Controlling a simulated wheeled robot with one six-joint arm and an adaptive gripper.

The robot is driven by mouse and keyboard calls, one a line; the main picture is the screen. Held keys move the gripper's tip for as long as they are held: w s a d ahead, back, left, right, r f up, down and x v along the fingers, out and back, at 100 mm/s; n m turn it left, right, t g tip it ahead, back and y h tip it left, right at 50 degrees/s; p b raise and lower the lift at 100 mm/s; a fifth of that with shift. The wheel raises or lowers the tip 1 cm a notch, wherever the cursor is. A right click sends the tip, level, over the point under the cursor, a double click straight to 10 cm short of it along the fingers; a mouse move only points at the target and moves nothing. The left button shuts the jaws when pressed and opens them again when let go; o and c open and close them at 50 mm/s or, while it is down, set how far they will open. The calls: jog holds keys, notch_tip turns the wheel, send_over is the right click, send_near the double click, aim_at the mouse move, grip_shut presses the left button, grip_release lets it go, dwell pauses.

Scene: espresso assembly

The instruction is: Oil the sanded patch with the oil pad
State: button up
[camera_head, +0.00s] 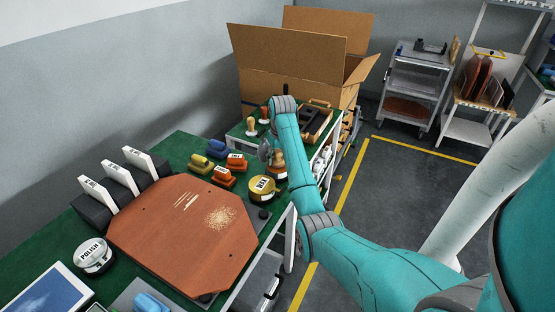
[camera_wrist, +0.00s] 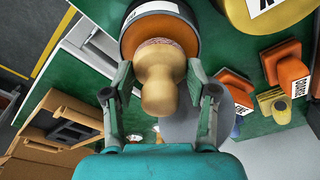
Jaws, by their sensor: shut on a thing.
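The sanded patch (camera_head: 220,217) is a pale speckled spot on the reddish-brown octagonal board (camera_head: 160,245). Pale scratch marks (camera_head: 187,201) lie up and left of it. The oil pad has a turned wooden knob (camera_wrist: 160,85) and a pinkish-brown base. In the wrist view my gripper (camera_wrist: 160,76) is shut on the knob, one finger at each side. The pad's base is over or in a round tin (camera_wrist: 189,28) with a dark rim and orange inside; whether they touch is unclear. In the head view my gripper (camera_head: 267,150) is beyond the board, partly hidden by my arm.
A yellow wax tin (camera_head: 262,188) stands between the board and my gripper. Orange blocks (camera_head: 223,176) and blue-and-yellow blocks (camera_head: 215,149) lie behind the board. White-labelled cards (camera_head: 120,177) stand along its left edge. A polish tin (camera_head: 95,256) stands at front left. A large cardboard box (camera_head: 290,60) is behind.

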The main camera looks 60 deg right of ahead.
aim_at(277, 150)
jog(key=shift+r, duration=2.95)
